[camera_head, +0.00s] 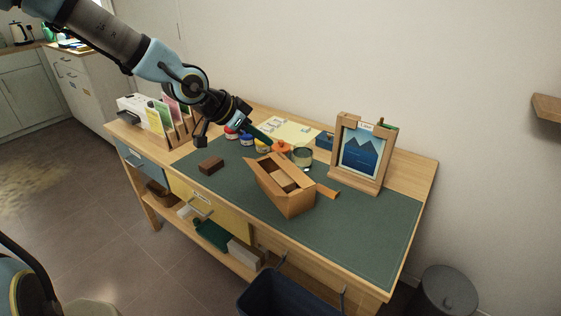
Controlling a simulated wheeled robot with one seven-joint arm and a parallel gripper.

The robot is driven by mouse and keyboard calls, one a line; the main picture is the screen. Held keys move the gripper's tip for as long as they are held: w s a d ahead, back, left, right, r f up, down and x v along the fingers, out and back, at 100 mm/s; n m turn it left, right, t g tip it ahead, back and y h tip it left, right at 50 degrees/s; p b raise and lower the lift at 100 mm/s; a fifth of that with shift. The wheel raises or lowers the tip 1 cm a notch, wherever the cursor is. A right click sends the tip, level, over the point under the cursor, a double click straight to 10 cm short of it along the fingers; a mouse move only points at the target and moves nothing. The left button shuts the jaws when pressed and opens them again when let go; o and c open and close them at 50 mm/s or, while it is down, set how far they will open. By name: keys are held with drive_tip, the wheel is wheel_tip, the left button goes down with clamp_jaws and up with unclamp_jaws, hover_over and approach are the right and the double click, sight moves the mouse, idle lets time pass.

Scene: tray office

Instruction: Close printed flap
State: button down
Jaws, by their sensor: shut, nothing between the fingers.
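An open cardboard box (296,206) stands on the green desk mat, with brown contents visible inside. A flap (328,191) sticks outward at its right side. The box's left side and far end show raised cardboard edges. I cannot make out any print on the flaps from here. My gripper (268,139) is shut and empty, with its fingers above the desk just behind the far end of the box. It appears apart from the flaps, but the exact gap is hard to judge.
A glass jar (302,156) and a small orange item (281,147) stand close behind the box. A framed mountain picture (361,155) stands at the right, a dark brown block (211,166) at the left. The mat (340,235) is clear in front and right of the box.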

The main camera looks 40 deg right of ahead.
hover_over(289, 169)
drive_tip(key=a, duration=0.2)
drive_tip(key=f, duration=0.5)
drive_tip(key=shift+w+a+f, duration=0.15)
drive_tip(key=shift+w+f, duration=0.1)
drive_tip(key=shift+f, duration=0.15)
wheel_tip(289, 169, down, 3)
drive_tip(key=shift+a+f, duration=0.1)
drive_tip(key=shift+f, duration=0.4)
drive_tip(key=shift+f, duration=0.1)
